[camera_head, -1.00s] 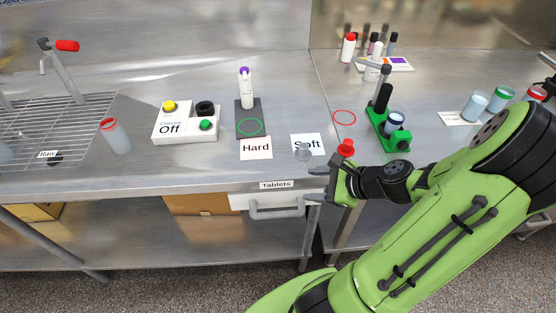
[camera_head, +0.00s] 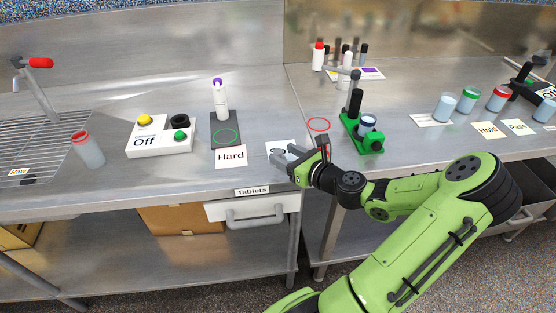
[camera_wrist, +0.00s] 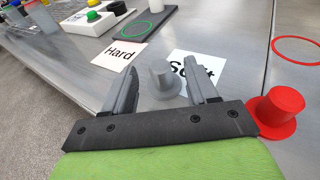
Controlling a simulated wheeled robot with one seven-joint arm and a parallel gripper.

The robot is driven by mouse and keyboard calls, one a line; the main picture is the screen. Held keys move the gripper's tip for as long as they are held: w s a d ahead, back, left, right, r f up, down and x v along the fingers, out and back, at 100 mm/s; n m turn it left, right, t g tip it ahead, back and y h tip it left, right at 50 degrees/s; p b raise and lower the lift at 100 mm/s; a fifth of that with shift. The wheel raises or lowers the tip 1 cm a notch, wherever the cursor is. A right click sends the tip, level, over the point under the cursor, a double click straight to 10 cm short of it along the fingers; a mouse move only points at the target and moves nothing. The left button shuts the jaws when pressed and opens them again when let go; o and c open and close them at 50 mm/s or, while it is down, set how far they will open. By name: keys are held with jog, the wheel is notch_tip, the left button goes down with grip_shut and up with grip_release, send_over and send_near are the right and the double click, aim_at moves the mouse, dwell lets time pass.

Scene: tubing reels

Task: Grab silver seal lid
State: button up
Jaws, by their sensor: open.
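The silver seal lid (camera_wrist: 163,82) is a small grey hat-shaped piece with a raised knob and flat brim. In the wrist view it lies on the steel bench at the edge of the "Soft" card (camera_wrist: 197,72), between my two fingers. My gripper (camera_wrist: 162,66) is open, with a finger on each side of the lid; I cannot tell whether either touches it. In the head view my gripper (camera_head: 279,155) is low over the "Soft" card and I cannot make the lid out behind the fingers.
A red lid (camera_wrist: 278,110) stands close right of my gripper. The "Hard" card (camera_wrist: 119,55) lies to the left. A green-based press (camera_head: 362,135) stands to the right. A "Tablets" drawer (camera_head: 250,207) is below the bench edge.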

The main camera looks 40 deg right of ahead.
aim_at(281, 153)
jog(key=w, duration=0.1)
jog(key=w+f, duration=0.1)
jog(key=w, duration=0.1)
jog(key=shift+w+b, duration=0.3)
jog(key=shift+b, duration=0.05)
jog(key=shift+s, duration=0.1)
jog(key=c, duration=1)
jog(key=shift+r, duration=0.1)
jog(key=shift+c, duration=0.2)
